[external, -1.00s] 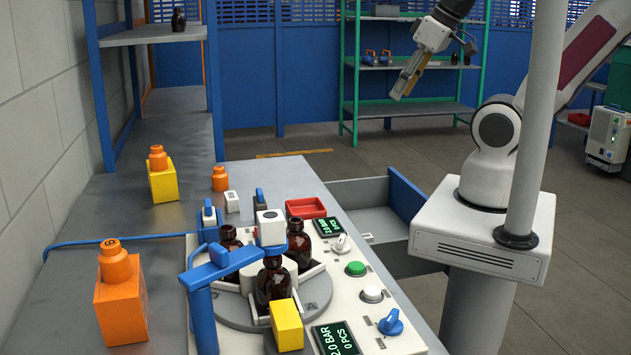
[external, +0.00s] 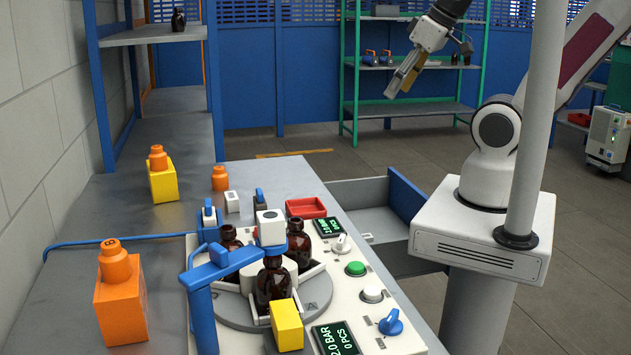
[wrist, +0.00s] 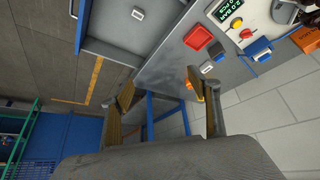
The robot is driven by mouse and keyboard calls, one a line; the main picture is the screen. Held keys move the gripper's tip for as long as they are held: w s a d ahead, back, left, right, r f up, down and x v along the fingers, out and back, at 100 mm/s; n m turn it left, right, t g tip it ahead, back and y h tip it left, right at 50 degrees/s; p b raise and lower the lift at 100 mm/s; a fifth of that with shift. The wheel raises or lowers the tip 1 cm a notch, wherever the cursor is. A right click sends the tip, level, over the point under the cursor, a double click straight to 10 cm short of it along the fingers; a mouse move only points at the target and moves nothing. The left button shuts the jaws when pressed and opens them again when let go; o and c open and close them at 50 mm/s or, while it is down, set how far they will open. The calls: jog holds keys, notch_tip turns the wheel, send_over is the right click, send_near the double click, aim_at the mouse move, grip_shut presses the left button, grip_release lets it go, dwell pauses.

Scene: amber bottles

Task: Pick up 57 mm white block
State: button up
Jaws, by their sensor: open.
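A small white block (external: 232,201) stands on the grey bench, beside an orange cylindrical piece (external: 220,178) and left of the red tray. It also shows in the wrist view (wrist: 206,67), below the red tray and up and right of my fingers. A larger white cube (external: 270,223) sits at the blue fixture over the turntable; I cannot tell whether it is loose. My gripper (external: 399,85) is raised in the air, beyond the bench and to the right of the block. In the wrist view its fingers (wrist: 160,90) are apart with nothing held between them.
The red tray (external: 306,208), amber bottles (external: 298,245) and blue arm fixture (external: 220,262) crowd the station. A yellow block (external: 163,183) and an orange block (external: 121,305) carry orange tops at left.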

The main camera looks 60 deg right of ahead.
jog(key=w+d+n+t+h, duration=0.1)
jog(key=w+d, duration=0.1)
jog(key=w, duration=0.7)
jog(key=w+d+n+t+h, duration=0.1)
jog(key=w+d, duration=0.2)
jog(key=w, duration=0.5)
jog(key=w+a+f+n+t+y, duration=0.25)
jog(key=w+f, duration=0.25)
jog(key=w, duration=0.8)
jog(key=w+a+f+n+y, duration=0.2)
jog(key=w+a+f+n, duration=0.1)
jog(key=w+f, duration=0.15)
jog(key=n+g+y, duration=0.3)
jog(key=n+y, duration=0.1)
jog(key=y, duration=0.4)
send_near(231, 200)
jog(key=w, duration=0.1)
jog(key=w+d+f, duration=0.2)
jog(key=w, duration=0.1)
jog(key=shift+s+a+f, duration=0.2)
jog(key=shift+s+a, duration=0.1)
jog(key=shift+a, duration=0.1)
jog(key=shift+x, duration=1.3)
jog(key=shift+a, duration=0.1)
